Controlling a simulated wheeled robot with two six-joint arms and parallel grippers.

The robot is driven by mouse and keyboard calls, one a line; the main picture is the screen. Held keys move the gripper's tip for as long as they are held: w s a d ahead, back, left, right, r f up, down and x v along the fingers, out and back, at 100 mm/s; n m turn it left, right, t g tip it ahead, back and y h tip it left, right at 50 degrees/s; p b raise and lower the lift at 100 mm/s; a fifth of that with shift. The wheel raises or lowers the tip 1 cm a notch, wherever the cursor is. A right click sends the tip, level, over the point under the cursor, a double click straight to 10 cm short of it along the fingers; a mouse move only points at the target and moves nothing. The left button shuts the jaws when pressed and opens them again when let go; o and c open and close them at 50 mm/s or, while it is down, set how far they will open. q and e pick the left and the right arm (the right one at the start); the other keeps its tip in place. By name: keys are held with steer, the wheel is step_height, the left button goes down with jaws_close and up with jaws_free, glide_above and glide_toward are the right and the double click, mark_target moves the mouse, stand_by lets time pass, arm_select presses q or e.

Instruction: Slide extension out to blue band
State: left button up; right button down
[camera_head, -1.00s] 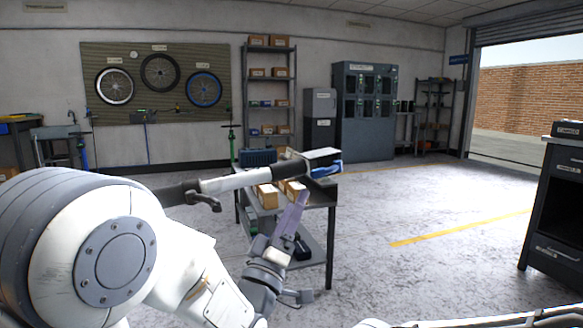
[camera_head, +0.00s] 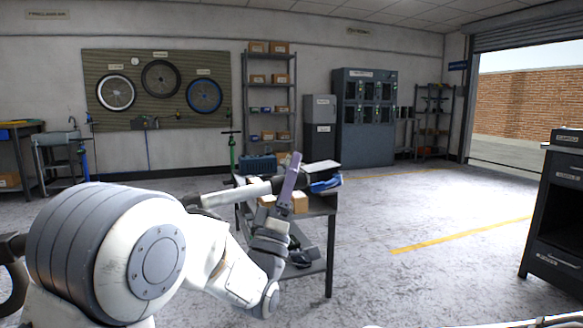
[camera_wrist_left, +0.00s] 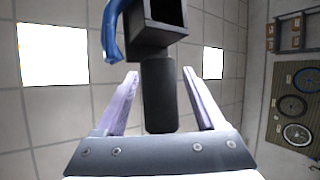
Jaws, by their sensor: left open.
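A pale tube with a dark left part (camera_head: 240,195) runs across the head view, partly hidden by my left arm and gripper. The open black box (camera_wrist_left: 160,18) and blue piece (camera_wrist_left: 112,30) show beyond. I cannot make out a blue band.
A dark table (camera_head: 322,205) with small cardboard boxes (camera_head: 300,202) stands behind the gripper. A dark drawer cabinet (camera_head: 553,215) is at the right. Shelves (camera_head: 270,100) and lockers (camera_head: 366,115) line the back wall. The floor at centre right is clear.

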arm_select(q)
steer(key=shift+w+d+r, duration=0.15)
steer(key=shift+w+r, duration=0.25)
steer(key=shift+r, duration=0.1)
jaws_close()
stand_by(1.2)
